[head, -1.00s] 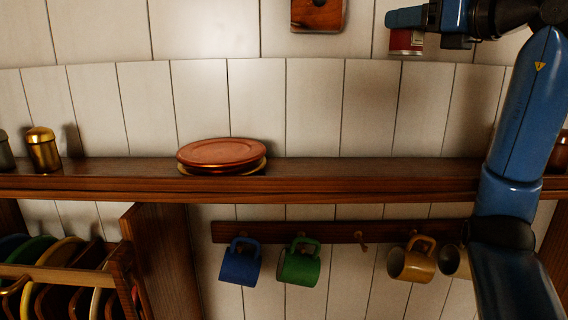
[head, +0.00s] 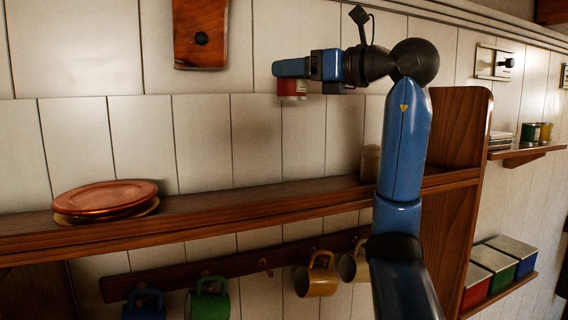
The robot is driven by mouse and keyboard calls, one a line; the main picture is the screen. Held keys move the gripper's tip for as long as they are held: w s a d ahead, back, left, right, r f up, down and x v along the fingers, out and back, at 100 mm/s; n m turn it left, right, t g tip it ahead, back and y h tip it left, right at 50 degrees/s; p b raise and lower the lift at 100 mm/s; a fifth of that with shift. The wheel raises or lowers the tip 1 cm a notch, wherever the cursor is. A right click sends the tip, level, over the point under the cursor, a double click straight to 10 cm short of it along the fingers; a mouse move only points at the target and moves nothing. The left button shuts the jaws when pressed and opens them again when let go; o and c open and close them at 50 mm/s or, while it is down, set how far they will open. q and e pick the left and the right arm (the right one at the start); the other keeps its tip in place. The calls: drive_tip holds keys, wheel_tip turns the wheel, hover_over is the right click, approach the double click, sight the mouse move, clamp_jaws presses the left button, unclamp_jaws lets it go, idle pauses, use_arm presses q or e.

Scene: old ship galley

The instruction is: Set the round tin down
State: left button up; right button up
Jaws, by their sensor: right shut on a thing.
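My right gripper (head: 291,71) is in the upper middle of the head view, shut on a round tin. The round tin (head: 293,88) is red with a pale lower part, and its upper part is hidden by the gripper. It hangs in the air in front of the white plank wall, well above the wooden shelf (head: 262,207). My left gripper is not in view.
Copper-coloured plates (head: 106,197) are stacked on the shelf's left. A pale jar (head: 370,163) stands near its right end, partly behind my arm. The shelf between is clear. Mugs hang below, including a yellow one (head: 316,275). Side shelves at right hold tins (head: 503,254).

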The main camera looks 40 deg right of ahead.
sight(299, 91)
drive_tip(key=f, duration=0.4)
drive_tip(key=shift+w+d+p, duration=0.1)
drive_tip(key=shift+d+p, duration=0.2)
drive_tip(key=f+p, duration=0.1)
drive_tip(key=f, duration=0.3)
drive_tip(key=a+f+p, duration=0.1)
drive_tip(key=f, duration=0.3)
drive_tip(key=f+p, duration=0.1)
drive_tip(key=f, duration=0.3)
drive_tip(key=shift+w+a, duration=0.2)
drive_tip(key=shift+w, duration=0.15)
drive_tip(key=shift+f, duration=0.45)
drive_tip(key=shift+s+d+f, duration=0.15)
drive_tip(key=shift+d+f, duration=0.05)
drive_tip(key=shift+f, duration=0.05)
